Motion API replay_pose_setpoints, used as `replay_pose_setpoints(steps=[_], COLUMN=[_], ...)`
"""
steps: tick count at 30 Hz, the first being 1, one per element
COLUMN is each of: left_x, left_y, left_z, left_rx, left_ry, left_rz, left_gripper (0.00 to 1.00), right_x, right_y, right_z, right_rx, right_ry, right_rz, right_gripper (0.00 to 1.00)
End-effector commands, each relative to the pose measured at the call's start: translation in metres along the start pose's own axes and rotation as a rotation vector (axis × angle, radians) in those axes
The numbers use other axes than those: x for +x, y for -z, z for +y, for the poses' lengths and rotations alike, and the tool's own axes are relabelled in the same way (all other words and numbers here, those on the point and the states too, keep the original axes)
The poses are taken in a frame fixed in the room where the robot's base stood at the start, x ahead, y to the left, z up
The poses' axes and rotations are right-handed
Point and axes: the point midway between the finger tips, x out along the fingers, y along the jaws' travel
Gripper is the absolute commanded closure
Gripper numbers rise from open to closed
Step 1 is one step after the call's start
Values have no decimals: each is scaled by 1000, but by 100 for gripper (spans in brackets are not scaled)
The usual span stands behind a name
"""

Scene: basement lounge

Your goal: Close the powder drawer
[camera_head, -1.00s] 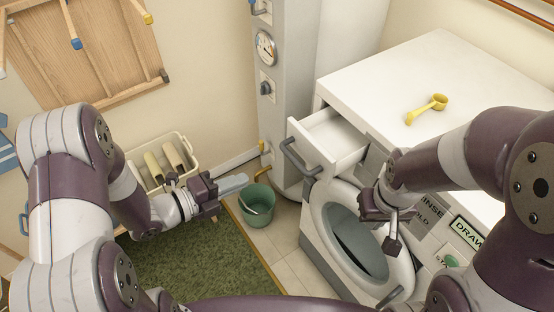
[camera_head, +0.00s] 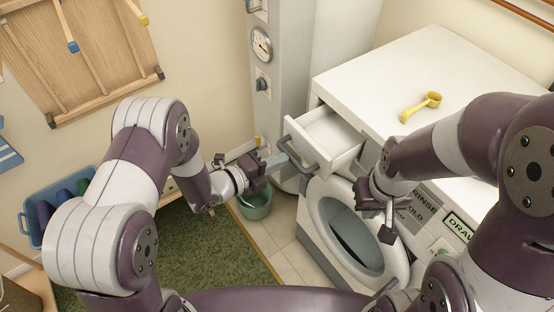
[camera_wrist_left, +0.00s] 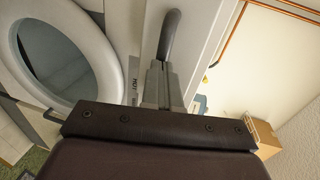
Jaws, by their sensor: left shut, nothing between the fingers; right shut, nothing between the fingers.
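The powder drawer (camera_head: 332,137) sticks out, open, from the top left of the white washing machine (camera_head: 421,61). Its grey bar handle (camera_head: 301,157) is on its front and also shows in the left wrist view (camera_wrist_left: 170,36). My left gripper (camera_head: 277,160) is shut and empty, its tips at or very near the handle. In the left wrist view the closed fingers (camera_wrist_left: 160,85) point at the drawer front beside the handle; I cannot tell whether they touch. My right gripper (camera_head: 386,220) is shut and empty, in front of the machine's control panel.
The round washer door opening (camera_head: 350,228) is below the drawer. A yellow scoop (camera_head: 421,107) lies on the machine top. A green bucket (camera_head: 256,203) stands on the floor below my left gripper. A grey column with a gauge (camera_head: 262,43) stands behind the drawer.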

Motion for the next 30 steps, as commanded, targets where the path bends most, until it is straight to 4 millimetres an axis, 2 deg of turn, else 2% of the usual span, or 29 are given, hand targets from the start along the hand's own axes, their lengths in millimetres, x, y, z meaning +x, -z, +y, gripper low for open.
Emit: replay_pose_setpoints(steps=[5, 15, 18, 22, 30], left_x=[7, 88, 103, 111, 111], left_y=[0, 1, 1, 2, 1], left_z=[1, -11, -17, -23, -25], left_rx=[2, 4, 2, 1, 1], left_ry=[0, 3, 2, 1, 3], left_rz=[1, 3, 2, 1, 0], left_gripper=[100, 100, 100, 100, 100], right_x=[6, 56, 63, 65, 63], right_y=[-1, -7, -8, -8, -8], right_z=[0, 0, 0, 0, 0], right_rx=[0, 0, 0, 0, 0], right_ry=[0, 0, 0, 0, 0], right_rz=[0, 0, 0, 0, 0], right_gripper=[100, 100, 100, 100, 100])
